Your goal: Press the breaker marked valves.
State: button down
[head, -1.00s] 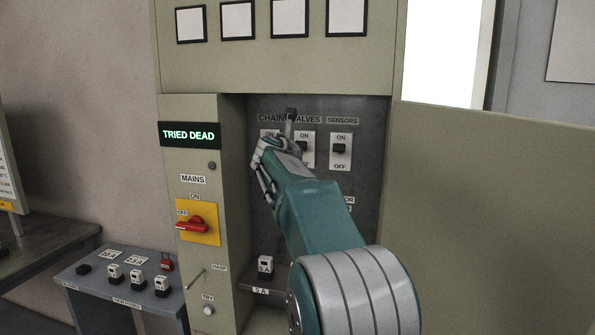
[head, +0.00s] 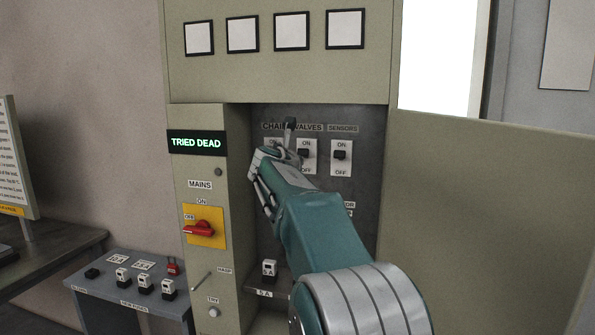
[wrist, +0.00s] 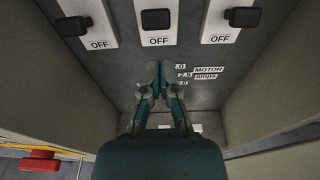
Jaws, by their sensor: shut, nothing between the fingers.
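The valves breaker (head: 303,154) is the middle one in the recessed panel, a white plate with a black toggle between ON and OFF. Its toggle sits nearer ON. It also shows at the top middle of the wrist view (wrist: 157,19). The VALVES label is partly covered by my gripper. My gripper (head: 290,126) is shut and empty, in front of the panel beside the valves breaker, and it hides much of the chain breaker to the left. In the wrist view its fingertips (wrist: 158,72) are together, below the OFF mark. I cannot tell whether they touch the panel.
The sensors breaker (head: 341,155) is to the right, its toggle nearer ON. Cabinet walls flank the recess, with an open door (head: 470,210) at right. A red mains switch (head: 199,228) and a lit "TRIED DEAD" sign (head: 196,142) are at left. A side table (head: 100,284) holds fuses.

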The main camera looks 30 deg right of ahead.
jog(key=s+a+m+y, duration=0.2)
jog(key=s+a+m, duration=0.4)
jog(key=s+a, duration=0.3)
jog(key=s+a+f+m+g+y, duration=0.2)
jog(key=s+a+f+m+y, duration=0.3)
jog(key=s+a+f+m, duration=0.5)
jog(key=s+a+f+m+g+y, duration=0.2)
jog(key=s+a+f+m+y, duration=0.3)
jog(key=s+a+f+m, duration=0.5)
jog(key=s+a+f, duration=0.2)
jog(key=s+f, duration=0.3)
jog(key=s, duration=0.1)
jog(key=shift+s+g, duration=0.4)
jog(key=shift+d, duration=0.1)
